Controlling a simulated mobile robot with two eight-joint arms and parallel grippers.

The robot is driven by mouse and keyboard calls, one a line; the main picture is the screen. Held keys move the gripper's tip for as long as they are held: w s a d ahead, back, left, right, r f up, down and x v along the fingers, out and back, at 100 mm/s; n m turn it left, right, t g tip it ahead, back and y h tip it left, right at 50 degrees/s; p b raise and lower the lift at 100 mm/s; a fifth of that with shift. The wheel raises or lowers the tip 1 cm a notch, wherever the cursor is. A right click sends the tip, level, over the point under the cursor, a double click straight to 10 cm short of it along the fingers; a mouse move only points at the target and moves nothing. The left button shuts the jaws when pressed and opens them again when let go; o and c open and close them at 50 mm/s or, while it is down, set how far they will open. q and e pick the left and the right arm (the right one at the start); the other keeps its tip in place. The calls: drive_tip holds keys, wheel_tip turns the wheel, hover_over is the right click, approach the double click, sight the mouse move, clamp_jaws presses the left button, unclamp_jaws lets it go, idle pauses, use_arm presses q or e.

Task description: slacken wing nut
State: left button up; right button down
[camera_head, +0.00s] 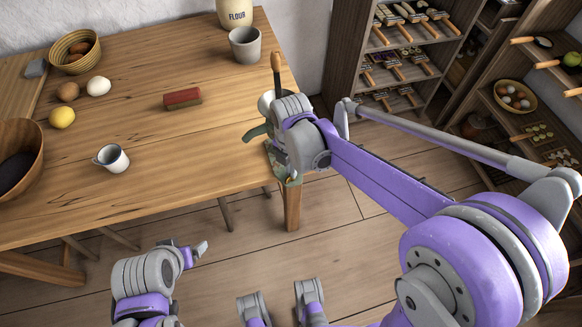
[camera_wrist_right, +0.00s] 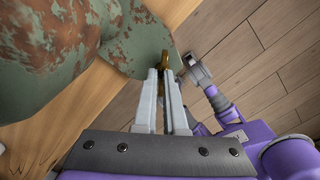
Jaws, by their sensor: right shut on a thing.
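A green, rust-patched metal device (camera_wrist_right: 75,45) fills the upper left of the wrist view. In the head view a bit of its green body (camera_head: 255,132) and an upright wooden handle (camera_head: 276,72) show at the table's right corner. A brass wing nut (camera_wrist_right: 189,60) shows at my right fingertips. My right gripper (camera_wrist_right: 167,72) is shut on it, its two grey fingers close together; the fingers hide part of the nut. In the head view my right wrist covers most of the device. My left gripper (camera_head: 200,248) is low beside the table, away from the device; its jaw opening is unclear.
The wooden table (camera_head: 130,190) carries a red block (camera_head: 182,98), a white mug (camera_head: 111,158), a grey cup (camera_head: 245,45), a flour jar (camera_head: 234,12), eggs, a lemon (camera_head: 62,117) and bowls. Shelves (camera_head: 400,50) stand at the right. The floor before the table is open.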

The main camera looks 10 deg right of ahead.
drive_tip(key=c, duration=1)
unclamp_jaws()
wheel_tip(320, 180, up, 11)
drive_tip(key=shift+f+p, duration=0.1)
drive_tip(key=shift+p, duration=0.6)
